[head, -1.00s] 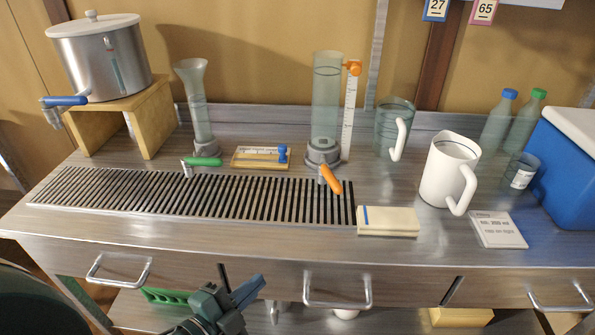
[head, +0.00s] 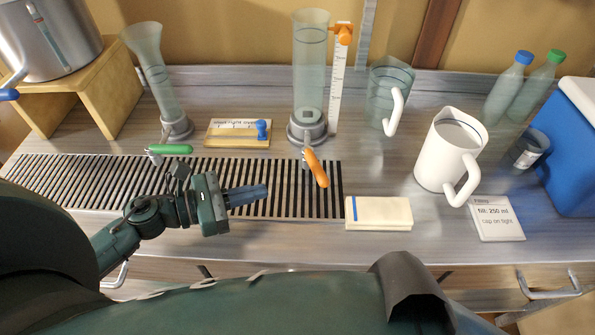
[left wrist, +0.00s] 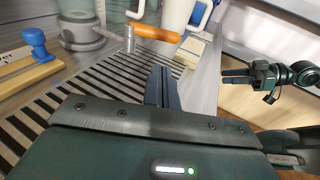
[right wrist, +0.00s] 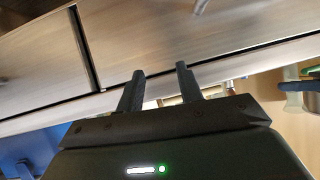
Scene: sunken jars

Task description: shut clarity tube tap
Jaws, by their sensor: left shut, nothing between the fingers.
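The tall clear tube (head: 310,70) that I take as the clarity tube stands upright in a grey base at the back of the counter. Its tap has an orange handle (head: 316,168) pointing toward the front and slightly right. The handle also shows in the left wrist view (left wrist: 155,33), running right from a metal valve. My left gripper (head: 264,193) is shut and empty above the slatted grating, front-left of the handle and apart from it. My right gripper (right wrist: 159,70) is open and empty in front of the drawers; it also shows in the left wrist view (left wrist: 224,77).
A flared tube (head: 157,80) with a green tap handle (head: 170,149) stands left. A wooden block with a blue knob (head: 262,130) lies between the tubes. A white jug (head: 440,155), clear jug (head: 382,95) and folded cloth (head: 378,213) are right. The grating (head: 290,175) is clear around the handle.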

